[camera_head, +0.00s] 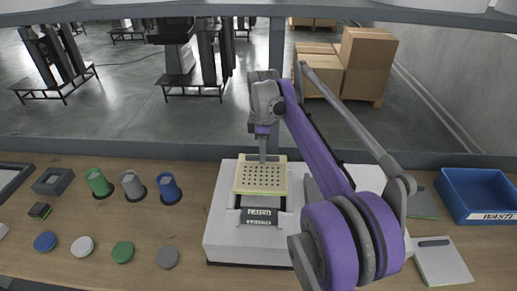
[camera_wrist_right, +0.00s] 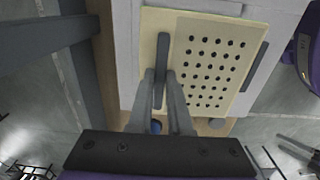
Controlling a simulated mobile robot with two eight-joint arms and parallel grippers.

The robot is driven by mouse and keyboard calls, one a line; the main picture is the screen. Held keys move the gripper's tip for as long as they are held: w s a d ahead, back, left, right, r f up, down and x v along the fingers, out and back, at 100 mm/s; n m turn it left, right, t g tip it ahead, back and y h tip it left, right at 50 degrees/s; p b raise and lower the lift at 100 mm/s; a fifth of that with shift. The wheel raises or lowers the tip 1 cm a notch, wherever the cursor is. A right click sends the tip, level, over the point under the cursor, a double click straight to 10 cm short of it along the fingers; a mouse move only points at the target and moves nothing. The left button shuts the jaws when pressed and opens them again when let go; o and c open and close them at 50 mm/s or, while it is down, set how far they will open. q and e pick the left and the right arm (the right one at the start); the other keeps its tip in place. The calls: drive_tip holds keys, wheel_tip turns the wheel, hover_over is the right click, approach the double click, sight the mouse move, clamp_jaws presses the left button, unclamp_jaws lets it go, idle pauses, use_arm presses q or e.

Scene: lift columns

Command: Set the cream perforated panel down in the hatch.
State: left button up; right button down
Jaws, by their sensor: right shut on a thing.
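The cream perforated panel (camera_head: 260,180) is over the top of the white box (camera_head: 222,215) in the middle of the bench. It also shows in the wrist view (camera_wrist_right: 205,65), with rows of dark holes and a dark bar handle (camera_wrist_right: 161,50) along one side. My right gripper (camera_head: 263,158) comes down on the panel from above. In the wrist view its fingers (camera_wrist_right: 160,78) are shut on the handle. My left gripper is not in view.
Green, grey and blue cups (camera_head: 168,188) and several round discs (camera_head: 123,252) stand to the left. A blue waste bin (camera_head: 475,195) and a grey-white plate (camera_head: 442,262) are to the right.

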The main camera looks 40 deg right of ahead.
sight(262, 166)
drive_tip(key=shift+s+f, duration=0.15)
drive_tip(key=shift+f, duration=0.3)
wheel_tip(262, 166, down, 3)
drive_tip(key=shift+f+b, duration=0.1)
drive_tip(key=shift+b, duration=1)
drive_tip(key=shift+f, duration=0.65)
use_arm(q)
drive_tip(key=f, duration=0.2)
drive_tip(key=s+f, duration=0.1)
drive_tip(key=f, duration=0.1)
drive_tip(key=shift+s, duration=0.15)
use_arm(e)
drive_tip(key=shift+w, duration=0.2)
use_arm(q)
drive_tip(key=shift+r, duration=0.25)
use_arm(e)
drive_tip(key=shift+f, duration=0.1)
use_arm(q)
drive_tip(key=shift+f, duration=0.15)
use_arm(e)
drive_tip(key=shift+f, duration=0.55)
drive_tip(key=c, duration=0.8)
unclamp_jaws()
drive_tip(key=shift+o, duration=0.2)
